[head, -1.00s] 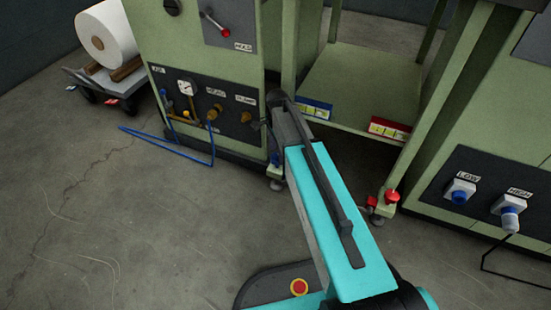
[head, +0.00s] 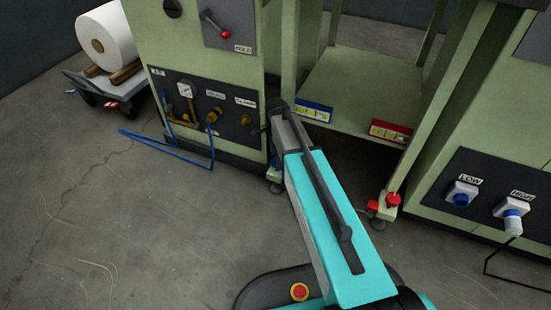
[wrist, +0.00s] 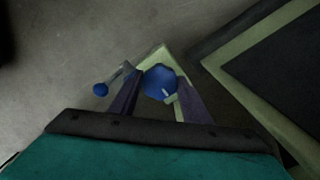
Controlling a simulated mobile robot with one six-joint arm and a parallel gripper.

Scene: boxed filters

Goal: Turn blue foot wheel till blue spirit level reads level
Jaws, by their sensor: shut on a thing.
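The blue spirit level (head: 314,109) lies on the left front edge of the green machine's low shelf; its bubble is too small to read. In the wrist view, the blue foot wheel (wrist: 160,81) sits between the two purple fingers of my gripper (wrist: 158,93), which is shut on it. A pale mark shows on the wheel's lower right side. In the head view my arm hides the gripper and most of the blue foot.
A red spirit level (head: 391,131) and a red foot wheel (head: 393,200) are at the shelf's right corner. A blue hose (head: 170,147) lies on the floor at left. A roll on a cart (head: 103,37) stands back left. The floor at front left is clear.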

